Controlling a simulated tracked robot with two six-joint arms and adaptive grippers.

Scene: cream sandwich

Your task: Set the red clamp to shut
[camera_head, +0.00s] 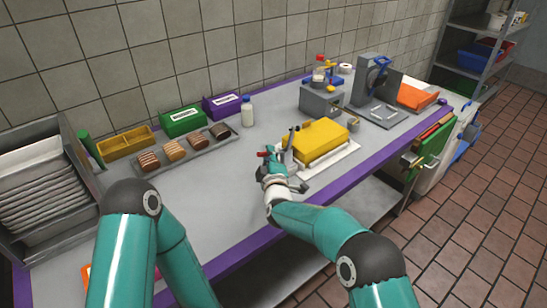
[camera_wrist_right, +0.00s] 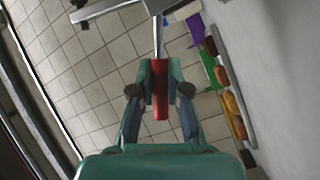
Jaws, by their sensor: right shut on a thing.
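The red clamp (camera_wrist_right: 160,90) shows in the right wrist view as a red handle on a grey metal stem. My right gripper (camera_wrist_right: 160,88) is shut on this red handle, with a finger on each side of it. In the head view my right gripper (camera_head: 268,168) is at the left end of the yellow press (camera_head: 320,138), and a small red tip of the clamp (camera_head: 263,154) shows beside it. The rest of the clamp is mostly hidden by the gripper. My left arm (camera_head: 130,235) is at the lower left of the head view; its gripper is not visible.
The yellow press stands on a white board (camera_head: 338,158) near the purple counter edge (camera_head: 375,150). A tray of breads (camera_head: 190,150), a green box (camera_head: 183,121), a purple box (camera_head: 222,105) and a white bottle (camera_head: 247,112) stand towards the wall. The counter between tray and gripper is clear.

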